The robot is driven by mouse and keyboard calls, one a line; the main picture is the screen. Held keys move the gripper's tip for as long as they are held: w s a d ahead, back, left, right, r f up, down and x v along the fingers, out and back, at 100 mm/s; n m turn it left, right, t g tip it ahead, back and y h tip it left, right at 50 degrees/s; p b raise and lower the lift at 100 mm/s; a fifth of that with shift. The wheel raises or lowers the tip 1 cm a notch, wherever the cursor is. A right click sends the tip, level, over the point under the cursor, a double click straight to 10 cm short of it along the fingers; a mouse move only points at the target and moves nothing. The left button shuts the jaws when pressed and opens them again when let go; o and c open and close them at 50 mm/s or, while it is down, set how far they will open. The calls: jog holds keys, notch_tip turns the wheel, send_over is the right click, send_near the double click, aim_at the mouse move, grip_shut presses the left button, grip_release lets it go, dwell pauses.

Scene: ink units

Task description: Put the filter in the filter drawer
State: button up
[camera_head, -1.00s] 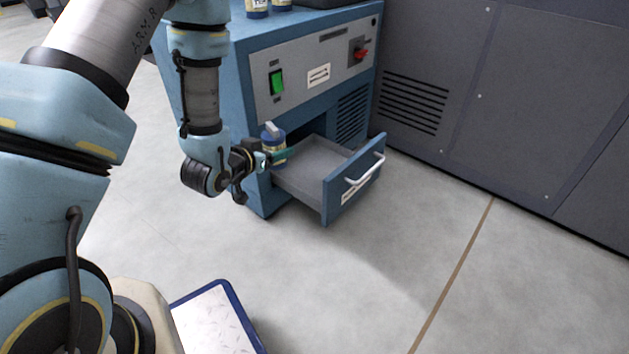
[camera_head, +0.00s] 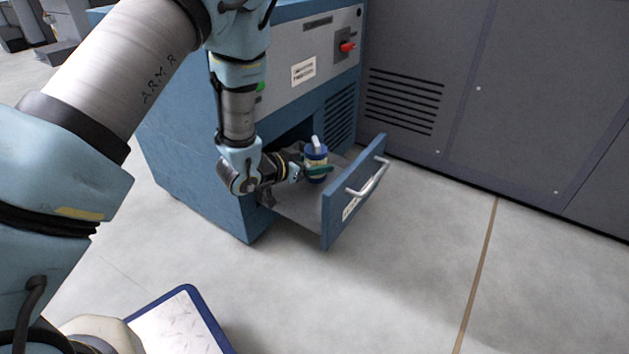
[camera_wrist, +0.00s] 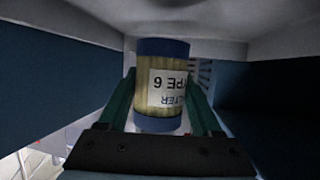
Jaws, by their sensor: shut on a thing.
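The filter (camera_head: 316,164) is a cream cylinder with blue ends and a pale handle on top. My gripper (camera_head: 315,172) is shut on it, with the green fingers on either side of its body. The filter drawer (camera_head: 297,205) is pulled out of the blue cabinet. The filter is upright over the drawer's inside; whether its base touches the drawer floor cannot be told. My wrist hides the drawer's near left part.
The blue cabinet (camera_head: 190,160) has a red switch (camera_head: 347,46) on its front panel. The drawer front (camera_head: 352,198) carries a silver handle (camera_head: 368,178). A grey cabinet (camera_head: 440,80) stands to the right. A blue-edged tray (camera_head: 185,325) is low at the front. The floor on the right is clear.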

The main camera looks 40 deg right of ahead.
notch_tip(320, 180, down, 4)
jog(key=shift+r+b, duration=0.2)
jog(key=shift+b, duration=0.75)
jog(key=shift+r, duration=0.1)
jog(key=o, duration=1.5)
jog(key=shift+c, duration=0.2)
jog(key=shift+r, duration=0.1)
jog(key=p+v, duration=0.5)
jog(key=v, duration=0.5)
jog(key=shift+a, duration=0.3)
jog(key=shift+s+a+r, duration=0.1)
jog(key=shift+a+r, duration=0.15)
jog(key=shift+a, duration=0.45)
